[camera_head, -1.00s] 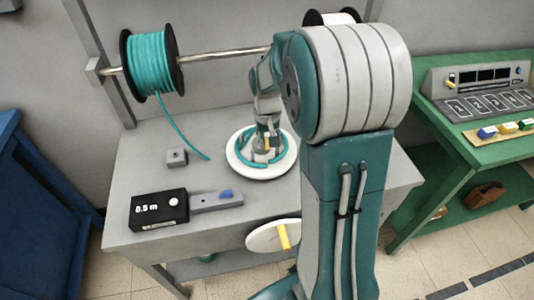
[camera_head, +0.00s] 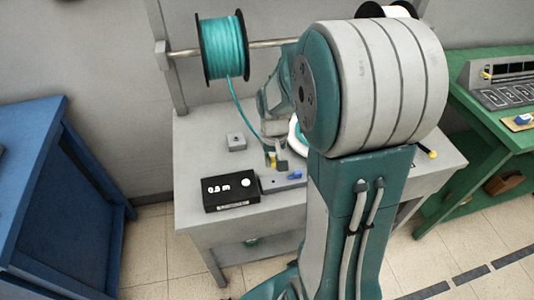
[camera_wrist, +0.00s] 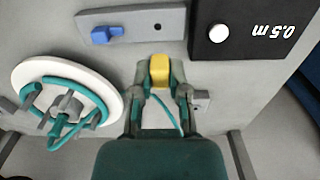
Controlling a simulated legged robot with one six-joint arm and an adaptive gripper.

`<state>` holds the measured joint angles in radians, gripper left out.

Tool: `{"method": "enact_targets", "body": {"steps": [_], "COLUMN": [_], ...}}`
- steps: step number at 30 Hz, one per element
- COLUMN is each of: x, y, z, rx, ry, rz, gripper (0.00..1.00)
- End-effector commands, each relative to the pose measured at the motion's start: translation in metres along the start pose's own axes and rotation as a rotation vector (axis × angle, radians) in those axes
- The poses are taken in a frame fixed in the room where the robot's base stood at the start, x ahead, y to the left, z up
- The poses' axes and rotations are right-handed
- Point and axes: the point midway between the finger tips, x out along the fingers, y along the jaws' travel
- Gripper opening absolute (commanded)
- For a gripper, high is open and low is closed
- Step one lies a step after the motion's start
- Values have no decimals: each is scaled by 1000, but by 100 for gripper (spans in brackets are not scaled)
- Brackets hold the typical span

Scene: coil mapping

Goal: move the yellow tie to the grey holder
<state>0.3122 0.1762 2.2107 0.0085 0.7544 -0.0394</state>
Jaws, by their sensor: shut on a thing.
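The yellow tie (camera_wrist: 160,70) is gripped between the fingertips of my gripper (camera_wrist: 159,84) in the wrist view. In the head view the tie (camera_head: 273,159) shows as a small yellow spot at my gripper (camera_head: 276,163), over the grey bench near the black box. A small grey block (camera_head: 236,142) with a dark knob or hole sits on the bench to the left of my gripper. It may be the grey holder, but I cannot tell for sure. In the wrist view this block (camera_wrist: 201,101) is partly hidden behind a finger.
A black 0.5 m box (camera_head: 231,191) and a grey plate with a blue knob (camera_head: 295,175) stand near the bench's front. A white disc (camera_wrist: 28,77) bears a teal coil (camera_wrist: 88,91). A teal spool (camera_head: 222,47) hangs above, its strand reaching the bench.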

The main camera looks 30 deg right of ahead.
Motion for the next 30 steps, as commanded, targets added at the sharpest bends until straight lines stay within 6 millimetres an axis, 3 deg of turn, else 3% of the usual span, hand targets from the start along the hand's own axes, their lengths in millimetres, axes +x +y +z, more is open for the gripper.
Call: {"method": "enact_targets", "body": {"steps": [20,30], "x": [48,46], "y": [-6,-2], "z": [3,2], "rx": [0,1], "ry": [-1,1], "rz": [7,5], "gripper": [0,0]}}
